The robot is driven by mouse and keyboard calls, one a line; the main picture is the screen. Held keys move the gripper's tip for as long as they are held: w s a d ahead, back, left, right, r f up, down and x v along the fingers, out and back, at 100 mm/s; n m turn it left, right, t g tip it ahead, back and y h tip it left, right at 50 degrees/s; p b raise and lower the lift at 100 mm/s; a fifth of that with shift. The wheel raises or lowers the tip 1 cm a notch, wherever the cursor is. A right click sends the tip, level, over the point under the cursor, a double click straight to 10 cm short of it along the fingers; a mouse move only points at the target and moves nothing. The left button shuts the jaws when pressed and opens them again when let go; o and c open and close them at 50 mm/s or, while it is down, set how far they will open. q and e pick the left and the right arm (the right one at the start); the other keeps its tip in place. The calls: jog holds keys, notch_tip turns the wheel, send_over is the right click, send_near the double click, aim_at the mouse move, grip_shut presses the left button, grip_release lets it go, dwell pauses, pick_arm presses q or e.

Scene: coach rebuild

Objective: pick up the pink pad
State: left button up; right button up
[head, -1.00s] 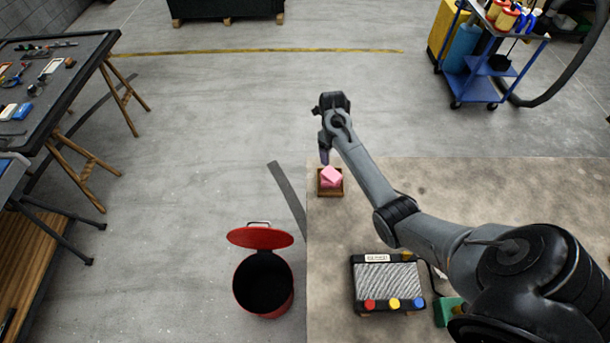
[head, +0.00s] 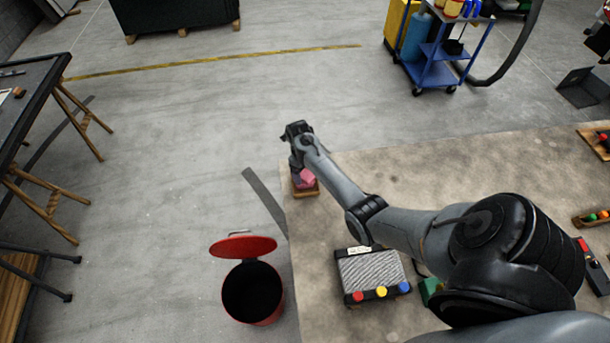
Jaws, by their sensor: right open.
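The pink pad (head: 308,178) lies in a small wooden tray (head: 304,191) at the left edge of the beige work surface. More pink shows under it, so there may be more than one pad. My right gripper (head: 297,172) points down at the tray, right beside the pad's left side and partly in front of it. Its jaws are open. The fingertips are small and dark here, and I cannot tell whether they touch the pad. My left gripper is not in view.
A red bin (head: 252,290) with its lid up stands left of the work surface. A box with coloured knobs (head: 372,275) sits nearer me. A blue trolley (head: 440,65) stands at the back, and a dark workbench (head: 30,105) at the left. Small trays lie at the far right.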

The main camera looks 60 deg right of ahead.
aim_at(305, 174)
jog(key=shift+f, duration=0.3)
jog(key=shift+c, duration=0.3)
jog(key=c, duration=1.1)
jog(key=shift+r, duration=5.05)
jog(key=shift+c, duration=0.2)
jog(key=o, duration=0.5)
jog(key=c, duration=0.3)
jog(key=shift+c, duration=0.2)
